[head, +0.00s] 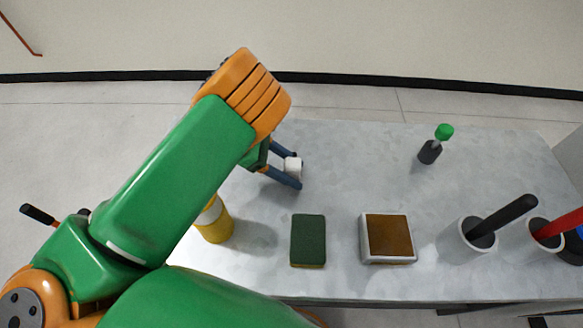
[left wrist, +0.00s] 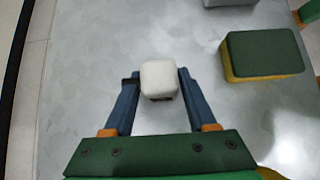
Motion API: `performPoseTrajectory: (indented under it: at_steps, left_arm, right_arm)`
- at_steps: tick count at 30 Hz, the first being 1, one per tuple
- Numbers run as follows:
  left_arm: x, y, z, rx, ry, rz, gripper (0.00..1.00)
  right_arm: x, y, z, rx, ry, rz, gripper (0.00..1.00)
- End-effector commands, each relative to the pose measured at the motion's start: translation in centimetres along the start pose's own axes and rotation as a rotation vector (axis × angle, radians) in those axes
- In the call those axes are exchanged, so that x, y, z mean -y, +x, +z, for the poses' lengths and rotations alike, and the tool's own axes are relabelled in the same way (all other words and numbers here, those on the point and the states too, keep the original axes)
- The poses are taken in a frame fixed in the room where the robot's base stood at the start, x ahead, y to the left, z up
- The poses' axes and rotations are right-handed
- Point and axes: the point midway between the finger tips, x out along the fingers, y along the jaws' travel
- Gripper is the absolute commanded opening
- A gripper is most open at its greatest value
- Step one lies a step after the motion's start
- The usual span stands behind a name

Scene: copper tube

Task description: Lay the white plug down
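The white plug (head: 293,166) is a small pale block with rounded edges. It sits between the two blue fingertips of my left gripper (head: 291,168), over the left part of the grey table (head: 340,185). In the left wrist view the white plug (left wrist: 159,79) shows between the fingers of the left gripper (left wrist: 158,82), which close in on its sides. How far its underside is from the table top is hard to tell. My right gripper is not in view.
A green-topped sponge (head: 308,240), a brown pad in a white tray (head: 388,238) and a yellow bottle (head: 214,222) stand near the front edge. White cups (head: 466,243) hold tools at the right. A green-capped black item (head: 430,152) stands at the back. The table's middle is clear.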

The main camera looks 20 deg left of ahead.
Motion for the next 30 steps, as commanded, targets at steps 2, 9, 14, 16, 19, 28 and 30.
performPoseTrajectory:
  at_steps: [2,9,14,16,19,28,30]
  left_arm:
    - [0.0,0.0,0.0,0.000,0.000,0.000,0.74]
    - [0.0,0.0,0.0,0.000,0.000,0.000,0.74]
    - [-0.1,-2.1,0.3,0.000,-0.001,0.004,0.74]
    - [-0.1,-4.2,0.3,0.000,-0.002,0.005,0.74]
    - [-0.1,-7.1,0.3,0.000,-0.001,0.005,0.74]
    - [0.0,-12.1,0.2,0.000,0.000,0.000,0.74]
    - [0.0,-12.3,0.2,0.000,0.000,0.000,0.74]
  right_arm:
    - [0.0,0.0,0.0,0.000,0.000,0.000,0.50]
    - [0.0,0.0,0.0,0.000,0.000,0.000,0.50]
    - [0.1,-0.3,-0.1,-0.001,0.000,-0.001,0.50]
    - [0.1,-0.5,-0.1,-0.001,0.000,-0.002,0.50]
    - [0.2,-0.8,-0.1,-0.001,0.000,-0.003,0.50]
    - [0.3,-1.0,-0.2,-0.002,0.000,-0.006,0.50]
    - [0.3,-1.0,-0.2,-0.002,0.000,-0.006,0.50]
